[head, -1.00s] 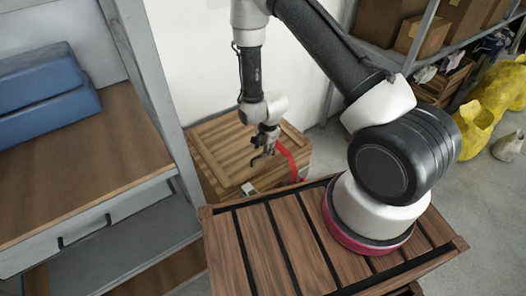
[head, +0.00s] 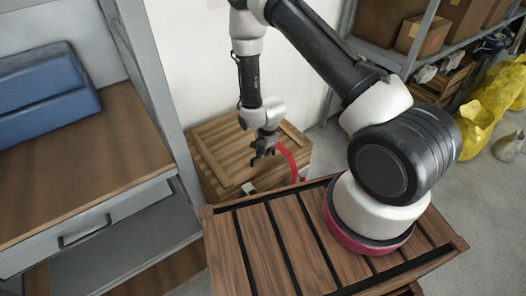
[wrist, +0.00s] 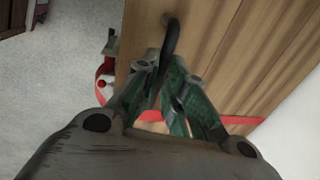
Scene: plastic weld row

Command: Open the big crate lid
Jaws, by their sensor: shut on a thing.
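The big wooden crate (head: 228,183) stands on the floor against the white wall, with its plank lid (head: 215,153) lying flat on top. My gripper (head: 262,157) is over the lid's right part, pointing down. In the wrist view a dark curved handle (wrist: 171,42) rises from the lid (wrist: 235,55) and runs between my gripper's greenish fingers (wrist: 172,88). The fingers are shut on this handle. In the head view the handle is mostly hidden by the gripper. The lid looks closed.
A red curved part (head: 288,158) is at the crate's right side. A slatted wooden top (head: 260,235) carries my arm's base in front. A workbench with blue cases (head: 45,95) is left, shelving (head: 425,60) and yellow bags (head: 480,125) right.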

